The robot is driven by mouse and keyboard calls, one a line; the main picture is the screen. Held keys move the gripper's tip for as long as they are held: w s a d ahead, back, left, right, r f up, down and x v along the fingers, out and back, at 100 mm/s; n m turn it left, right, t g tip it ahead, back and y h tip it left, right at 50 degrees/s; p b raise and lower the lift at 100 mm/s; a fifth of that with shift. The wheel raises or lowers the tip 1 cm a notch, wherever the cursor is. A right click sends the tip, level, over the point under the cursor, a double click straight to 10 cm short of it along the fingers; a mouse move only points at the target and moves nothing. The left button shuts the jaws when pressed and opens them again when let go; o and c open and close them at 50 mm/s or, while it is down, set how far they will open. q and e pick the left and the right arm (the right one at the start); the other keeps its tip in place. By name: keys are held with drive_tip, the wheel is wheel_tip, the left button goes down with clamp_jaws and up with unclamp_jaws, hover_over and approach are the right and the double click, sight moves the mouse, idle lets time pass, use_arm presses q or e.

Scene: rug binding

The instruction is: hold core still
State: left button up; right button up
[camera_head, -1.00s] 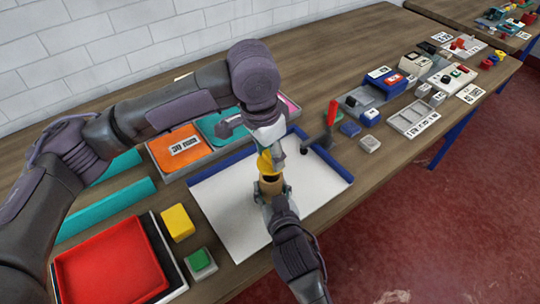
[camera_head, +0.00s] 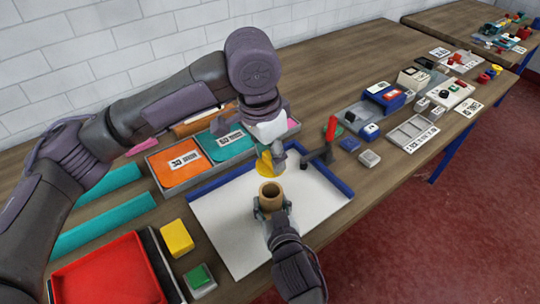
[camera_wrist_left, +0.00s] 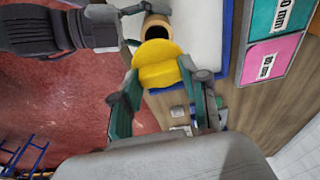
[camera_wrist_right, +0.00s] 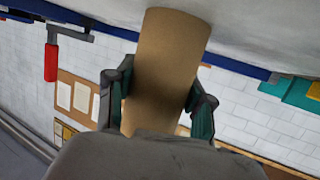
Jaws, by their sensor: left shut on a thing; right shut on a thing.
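The core (camera_head: 271,197) is a brown cardboard tube, held upright over the white sheet (camera_head: 228,212), its open top showing. My right gripper (camera_head: 271,208) is shut around it; in the right wrist view the core (camera_wrist_right: 165,65) stands between the two fingers (camera_wrist_right: 153,92). My left gripper (camera_head: 270,160) is shut on a yellow piece (camera_head: 264,165), behind and apart from the core's rim in the head view. In the left wrist view the yellow piece (camera_wrist_left: 160,62) sits between the fingers, and the core's dark opening (camera_wrist_left: 157,31) shows beyond it. Whether the core's bottom touches the sheet is hidden.
A blue rail (camera_head: 325,170) edges the sheet, with a red-handled lever (camera_head: 330,130) at its corner. An orange and teal bin tray (camera_head: 180,167) stands behind. A red tray (camera_head: 110,275), yellow block (camera_head: 177,237) and green button box (camera_head: 200,278) stand front left.

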idle(0.4)
drive_tip(key=o, duration=1.5)
drive_tip(key=v, duration=1.2)
